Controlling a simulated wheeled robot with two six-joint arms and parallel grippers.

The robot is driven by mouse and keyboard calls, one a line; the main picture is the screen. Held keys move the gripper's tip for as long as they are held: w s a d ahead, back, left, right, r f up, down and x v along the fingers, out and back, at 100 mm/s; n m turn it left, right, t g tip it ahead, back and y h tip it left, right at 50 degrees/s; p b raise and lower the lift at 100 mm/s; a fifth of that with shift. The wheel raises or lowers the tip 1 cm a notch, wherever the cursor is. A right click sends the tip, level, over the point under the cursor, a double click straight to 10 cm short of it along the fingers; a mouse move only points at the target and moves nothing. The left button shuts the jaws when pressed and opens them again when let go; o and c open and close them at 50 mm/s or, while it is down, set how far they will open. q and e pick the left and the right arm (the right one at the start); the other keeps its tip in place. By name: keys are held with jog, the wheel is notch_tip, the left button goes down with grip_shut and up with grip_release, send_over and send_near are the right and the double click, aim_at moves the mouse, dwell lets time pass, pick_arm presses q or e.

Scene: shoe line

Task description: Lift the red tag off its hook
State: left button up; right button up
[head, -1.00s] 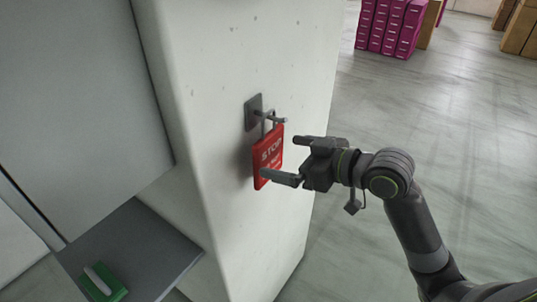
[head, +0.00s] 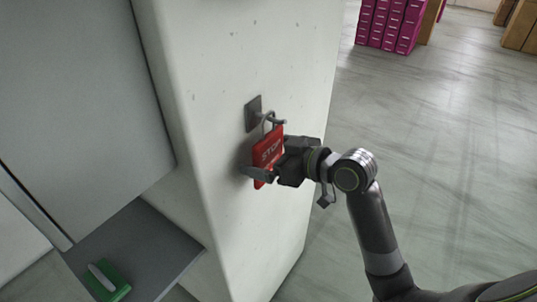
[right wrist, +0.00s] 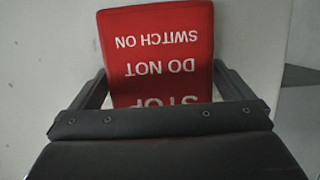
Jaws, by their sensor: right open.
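The red tag (head: 267,152) with white STOP lettering hangs by a loop from a metal hook (head: 280,121) on a plate fixed to the pale pillar. My right gripper (head: 266,172) is at the tag, with its fingers on either side of it. In the right wrist view the tag (right wrist: 155,50) appears upside down, reading STOP, DO NOT, SWITCH ON, between the two open fingers (right wrist: 160,88). A gap shows beside the tag's upper part; lower contact is hidden by the gripper body. My left gripper is not in view.
The pale pillar (head: 225,60) stands right behind the tag. A grey shelf (head: 165,250) with a green brush-like item (head: 108,281) is at lower left. Magenta binders or boxes (head: 388,25) stand far back. The floor to the right is clear.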

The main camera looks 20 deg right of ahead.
jog(key=c, duration=0.7)
jog(key=shift+r, duration=0.1)
jog(key=shift+r+b, duration=0.35)
jog(key=shift+r, duration=0.4)
jog(key=shift+s+d+p, duration=0.4)
jog(key=shift+s+d, duration=1.45)
jog(key=shift+s, duration=0.55)
jog(key=shift+s+d+p, duration=0.35)
jog(key=shift+s+d, duration=1.5)
jog(key=shift+s, duration=0.5)
jog(key=shift+s+d+p, duration=0.4)
jog(key=shift+s+d, duration=1.45)
jog(key=shift+s, duration=0.55)
